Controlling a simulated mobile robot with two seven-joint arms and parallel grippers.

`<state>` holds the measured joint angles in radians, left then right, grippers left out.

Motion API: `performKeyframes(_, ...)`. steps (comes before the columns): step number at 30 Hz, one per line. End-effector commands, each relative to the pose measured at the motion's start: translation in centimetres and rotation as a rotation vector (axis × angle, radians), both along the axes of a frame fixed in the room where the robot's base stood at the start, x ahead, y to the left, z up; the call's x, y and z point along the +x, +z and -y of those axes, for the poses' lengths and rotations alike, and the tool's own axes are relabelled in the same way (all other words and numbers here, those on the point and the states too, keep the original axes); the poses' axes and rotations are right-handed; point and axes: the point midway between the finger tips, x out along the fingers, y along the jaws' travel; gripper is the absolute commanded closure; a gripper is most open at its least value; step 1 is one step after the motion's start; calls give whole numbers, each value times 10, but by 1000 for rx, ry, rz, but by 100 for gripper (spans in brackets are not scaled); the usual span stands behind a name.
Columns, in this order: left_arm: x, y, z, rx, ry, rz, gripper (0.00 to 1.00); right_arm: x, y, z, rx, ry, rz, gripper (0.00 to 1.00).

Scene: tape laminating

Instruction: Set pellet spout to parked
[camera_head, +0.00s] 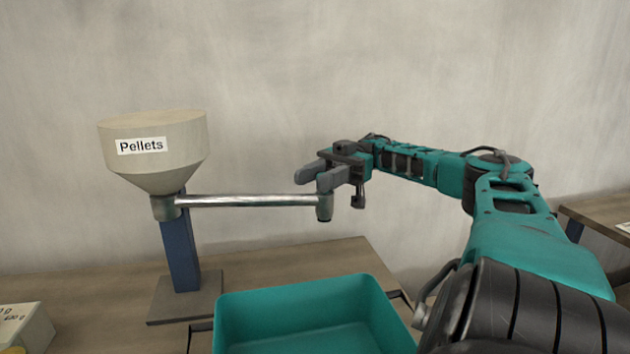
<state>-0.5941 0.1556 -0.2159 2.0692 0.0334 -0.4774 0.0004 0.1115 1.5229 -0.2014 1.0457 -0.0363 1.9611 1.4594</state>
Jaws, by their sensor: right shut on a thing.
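The pellet hopper (152,150), a beige funnel labelled "Pellets", stands on a blue post (180,250) at the left. The pellet spout (248,200), a silver horizontal tube, runs from the hopper's base to the right and ends in a short downturned grey nozzle (324,207). My right gripper (318,178) is at the nozzle end and is shut on the spout there. Its fingers partly hide the top of the nozzle. My left gripper is not in view.
A teal tray (368,302) with dark side handles sits in front of and below the spout. A labelled box (22,328) lies at the lower left. A wooden table (110,290) carries the stand, with a plain wall behind. Another table edge (600,215) shows at the right.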

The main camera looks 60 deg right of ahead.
Motion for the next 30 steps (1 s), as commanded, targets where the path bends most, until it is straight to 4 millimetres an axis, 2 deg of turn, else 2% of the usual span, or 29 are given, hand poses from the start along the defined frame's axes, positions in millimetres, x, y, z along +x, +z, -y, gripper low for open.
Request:
performKeyframes(9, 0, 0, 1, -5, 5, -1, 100, -1, -3, 0, -5, 3, -10, 100)
performKeyframes(10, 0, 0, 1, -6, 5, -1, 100, -1, -3, 0, -5, 3, -10, 60)
performKeyframes(15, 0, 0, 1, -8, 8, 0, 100, -1, -2, 0, -3, 2, -6, 44)
performKeyframes(26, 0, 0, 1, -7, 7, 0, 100, -1, -1, 0, -3, 2, -3, 44)
performKeyframes(30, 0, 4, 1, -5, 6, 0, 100, -1, 10, 0, -4, 2, -1, 44)
